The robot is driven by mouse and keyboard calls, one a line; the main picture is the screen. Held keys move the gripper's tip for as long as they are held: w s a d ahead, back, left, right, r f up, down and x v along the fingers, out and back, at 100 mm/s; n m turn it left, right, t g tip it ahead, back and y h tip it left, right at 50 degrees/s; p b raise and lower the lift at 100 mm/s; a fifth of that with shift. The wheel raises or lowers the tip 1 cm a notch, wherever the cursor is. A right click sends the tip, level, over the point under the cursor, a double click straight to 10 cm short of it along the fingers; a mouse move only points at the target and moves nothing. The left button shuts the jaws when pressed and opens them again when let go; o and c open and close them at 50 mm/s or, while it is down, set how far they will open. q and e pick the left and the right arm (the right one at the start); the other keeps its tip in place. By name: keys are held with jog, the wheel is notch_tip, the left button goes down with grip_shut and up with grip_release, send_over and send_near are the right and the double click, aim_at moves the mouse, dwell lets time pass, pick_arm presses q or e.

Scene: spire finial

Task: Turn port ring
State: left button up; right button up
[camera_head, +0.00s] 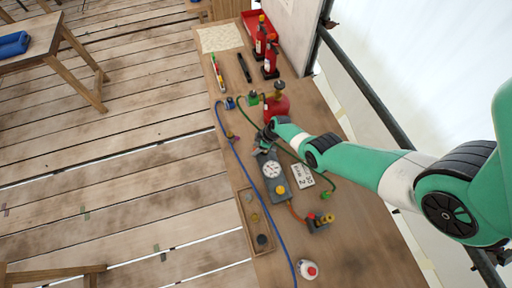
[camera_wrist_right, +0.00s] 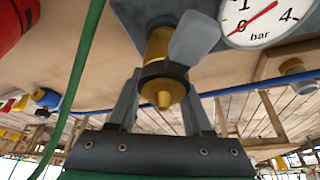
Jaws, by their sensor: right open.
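The brass port (camera_wrist_right: 159,45) sticks out from the grey gauge block, with a black ring (camera_wrist_right: 163,72) around it and a brass tip below. A grey lever (camera_wrist_right: 195,38) sits beside the port. The gauge block (camera_head: 280,188) with its white dial (camera_head: 271,169) lies on the bench. My right gripper (camera_head: 263,141) is at the block's far end. In the right wrist view its two fingers stand apart, one on each side of the ring; whether they touch it I cannot tell. In the head view the port is too small and covered to make out. My left gripper is not in view.
A red cylinder (camera_head: 277,106) stands close behind my right gripper. A green hose (camera_wrist_right: 84,75) and a blue hose (camera_head: 243,170) run past the block. A label plate (camera_head: 302,176), a wooden tray (camera_head: 246,225) and a white-and-red bottle (camera_head: 308,269) are on the bench.

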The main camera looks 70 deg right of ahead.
jog(key=shift+c, duration=0.3)
grip_shut()
